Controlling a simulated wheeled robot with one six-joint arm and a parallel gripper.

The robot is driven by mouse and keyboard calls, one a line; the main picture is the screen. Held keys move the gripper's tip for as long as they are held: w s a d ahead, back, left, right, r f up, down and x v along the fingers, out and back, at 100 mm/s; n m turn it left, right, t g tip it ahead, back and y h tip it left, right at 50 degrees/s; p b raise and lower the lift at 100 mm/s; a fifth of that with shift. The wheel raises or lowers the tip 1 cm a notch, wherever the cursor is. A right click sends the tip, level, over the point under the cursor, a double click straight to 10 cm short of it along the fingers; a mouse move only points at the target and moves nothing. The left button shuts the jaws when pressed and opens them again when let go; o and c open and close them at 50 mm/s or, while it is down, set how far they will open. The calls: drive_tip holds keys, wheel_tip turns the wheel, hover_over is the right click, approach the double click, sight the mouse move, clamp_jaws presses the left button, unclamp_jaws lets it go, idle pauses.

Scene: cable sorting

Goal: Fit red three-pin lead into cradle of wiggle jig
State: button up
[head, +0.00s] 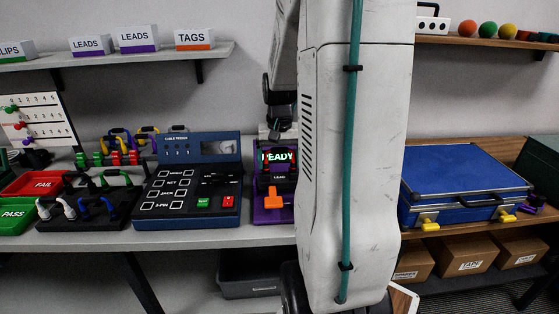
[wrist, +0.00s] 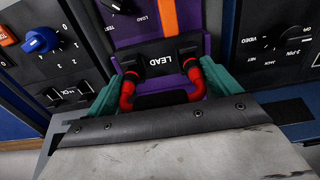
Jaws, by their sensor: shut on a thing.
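The wiggle jig (wrist: 128,35) is purple with an orange stripe and a black block marked LEAD (wrist: 160,62) in the wrist view. In the head view the jig (head: 262,215) has a screen reading READY and an orange lever. The red lead (wrist: 196,82) shows as two red bends with black ends at either side of the LEAD block. My gripper (wrist: 160,92), with teal fingers, is shut on the lead, right in front of the block. The lead's ends appear at the cradle, but I cannot tell whether they are seated. The pins are hidden.
The blue cable tester (head: 190,195) stands left of the jig. A rack of leads (head: 88,210) and red FAIL (head: 30,184) and green PASS (head: 15,216) trays lie further left. A blue case (head: 465,185) is on the right-hand bench. My arm hides part of the bench.

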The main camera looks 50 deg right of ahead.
sight(280, 148)
drive_tip(key=shift+f, duration=0.6)
idle(0.8)
drive_tip(key=shift+s+a+f, duration=0.25)
drive_tip(key=shift+f, duration=0.3)
idle(0.6)
drive_tip(key=o, duration=0.8)
drive_tip(key=shift+c, duration=0.2)
drive_tip(key=shift+o, duration=0.2)
drive_tip(key=shift+w+d+r, duration=0.2)
drive_tip(key=shift+w+r, duration=0.05)
drive_tip(key=shift+r, duration=3.85)
